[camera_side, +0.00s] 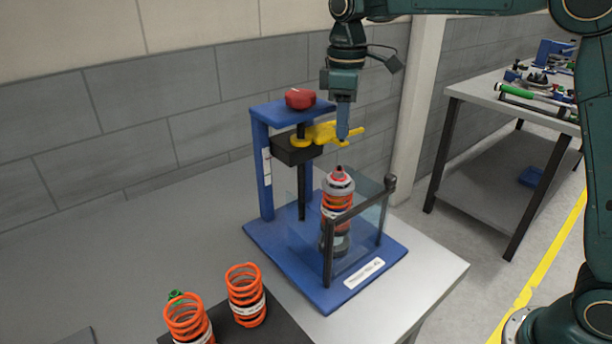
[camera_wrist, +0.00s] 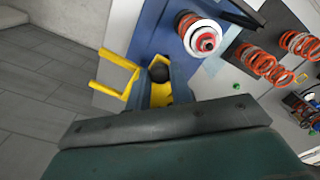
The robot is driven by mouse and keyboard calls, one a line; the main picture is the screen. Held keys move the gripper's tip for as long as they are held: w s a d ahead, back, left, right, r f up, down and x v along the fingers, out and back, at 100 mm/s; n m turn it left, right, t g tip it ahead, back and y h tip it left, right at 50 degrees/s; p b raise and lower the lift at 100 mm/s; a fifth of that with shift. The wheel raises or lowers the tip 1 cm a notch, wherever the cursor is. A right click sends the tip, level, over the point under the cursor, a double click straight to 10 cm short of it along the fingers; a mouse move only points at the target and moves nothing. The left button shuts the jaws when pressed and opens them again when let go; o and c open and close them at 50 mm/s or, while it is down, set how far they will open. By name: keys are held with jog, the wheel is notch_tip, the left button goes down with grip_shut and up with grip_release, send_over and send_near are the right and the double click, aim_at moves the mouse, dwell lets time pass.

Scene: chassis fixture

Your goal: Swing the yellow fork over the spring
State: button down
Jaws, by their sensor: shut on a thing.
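The yellow fork (camera_side: 321,131) is mounted on the black block of the blue press stand, above the level of the spring. Its prongs (camera_wrist: 112,75) point to the left in the wrist view, away from the spring. The orange spring (camera_side: 337,201) stands upright in the fixture with a grey cap and red tip; its top (camera_wrist: 205,39) shows right of the fork in the wrist view. My gripper (camera_side: 343,132) points down and is shut on the fork, beside a black knob (camera_wrist: 160,73). The exact grip is partly hidden.
The blue stand (camera_side: 262,170) has a red knob (camera_side: 300,98) on top. A dark-framed clear guard (camera_side: 328,252) surrounds the spring. Loose orange springs (camera_side: 246,294) stand on a dark mat at the front. A second bench (camera_side: 480,90) is at the right.

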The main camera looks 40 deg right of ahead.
jog(key=a+m, duration=1.1)
jog(key=m, duration=0.6)
jog(key=shift+w, duration=0.15)
dwell(0.3)
jog(key=shift+r, duration=0.1)
jog(key=c, duration=1.2)
grip_release()
jog(key=shift+c, duration=0.2)
notch_tip(320, 180, up, 14)
jog(key=shift+f, duration=0.2)
